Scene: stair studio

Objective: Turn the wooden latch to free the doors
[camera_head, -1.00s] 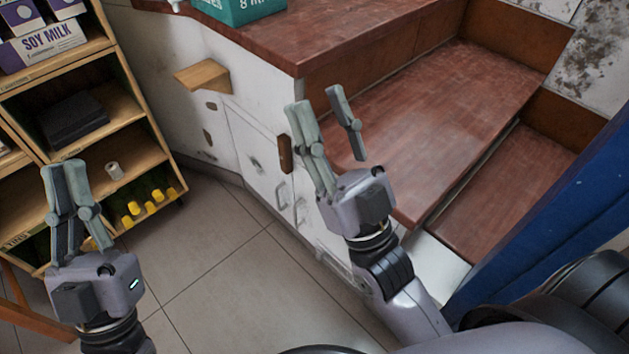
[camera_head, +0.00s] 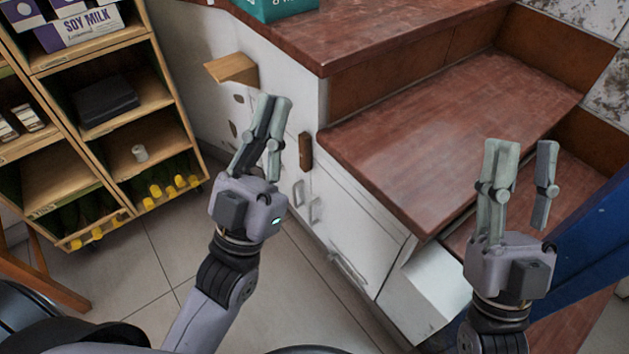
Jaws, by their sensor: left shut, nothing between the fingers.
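The wooden latch (camera_head: 305,151) is a small dark brown upright block on the white cabinet front, near the top of the doors. The white doors (camera_head: 345,215) sit below the reddish-brown stair treads and carry metal handles (camera_head: 314,208). My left gripper (camera_head: 272,102) is shut and empty, to the left of the latch in the picture and apart from it. It covers part of the cabinet front. My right gripper (camera_head: 527,147) is open and empty, in front of the stair treads at the right, well away from the latch.
A light wooden bracket (camera_head: 231,68) juts from the white wall behind my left gripper. A wooden shelf unit (camera_head: 160,133) with soy milk boxes (camera_head: 92,27) and yellow-capped bottles stands at the left. A blue panel (camera_head: 598,228) stands at the right. The tiled floor between is clear.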

